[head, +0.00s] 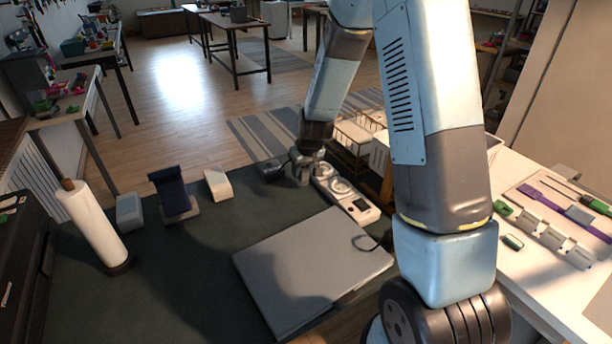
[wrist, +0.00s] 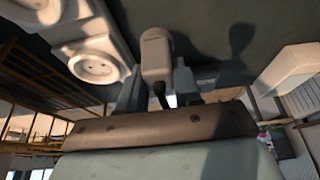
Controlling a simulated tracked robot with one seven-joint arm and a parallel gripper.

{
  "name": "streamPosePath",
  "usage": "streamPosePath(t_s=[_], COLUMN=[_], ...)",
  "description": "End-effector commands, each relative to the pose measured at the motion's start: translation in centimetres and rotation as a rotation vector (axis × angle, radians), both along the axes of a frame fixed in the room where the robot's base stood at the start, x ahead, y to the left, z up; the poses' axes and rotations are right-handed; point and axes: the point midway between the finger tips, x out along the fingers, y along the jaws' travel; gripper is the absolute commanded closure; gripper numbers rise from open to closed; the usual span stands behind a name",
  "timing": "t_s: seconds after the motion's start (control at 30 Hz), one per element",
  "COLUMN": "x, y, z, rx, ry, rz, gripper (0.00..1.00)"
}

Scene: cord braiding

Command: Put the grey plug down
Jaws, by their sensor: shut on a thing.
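My gripper (head: 304,172) is low over the dark green mat (head: 200,262), near its far edge. In the wrist view my gripper (wrist: 157,85) is shut on the grey plug (wrist: 156,55), which sits between its two fingers with a dark cord running back from it. In the head view the fingers largely hide the plug. The pale socket strip (head: 346,194) lies just right of the gripper; its round sockets (wrist: 97,66) show at left in the wrist view. The plug is beside the strip, not in a socket. Whether it touches the mat I cannot tell.
A large grey flat case (head: 312,268) lies on the mat in front. A dark small object (head: 270,169) is just left of the gripper. A white wedge-shaped block (head: 217,184), a dark blue stand (head: 173,190) and a white roll (head: 92,222) stand farther left.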

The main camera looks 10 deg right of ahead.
Motion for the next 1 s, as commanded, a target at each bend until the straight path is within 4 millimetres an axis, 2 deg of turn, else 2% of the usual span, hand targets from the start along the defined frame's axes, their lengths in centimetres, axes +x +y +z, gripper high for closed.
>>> streamPosePath(t_s=[0.1, 0.2, 0.57, 0.6, 0.83, 1.0], x=[-0.1, -0.1, -0.1, -0.1, -0.1, -0.1], y=[-0.1, -0.1, 0.0, 0.0, 0.0, 0.0], z=[-1.8, -2.7, -3.0, -3.0, -2.9, -2.9], rx=[0.0, -0.001, -0.001, -0.001, 0.0, 0.0], ry=[0.005, 0.003, 0.002, 0.001, 0.001, 0.001], rz=[-0.001, 0.0, 0.0, 0.001, 0.0, 0.0], gripper=[1.0, 1.0, 1.0, 0.63, 0.41, 0.41])
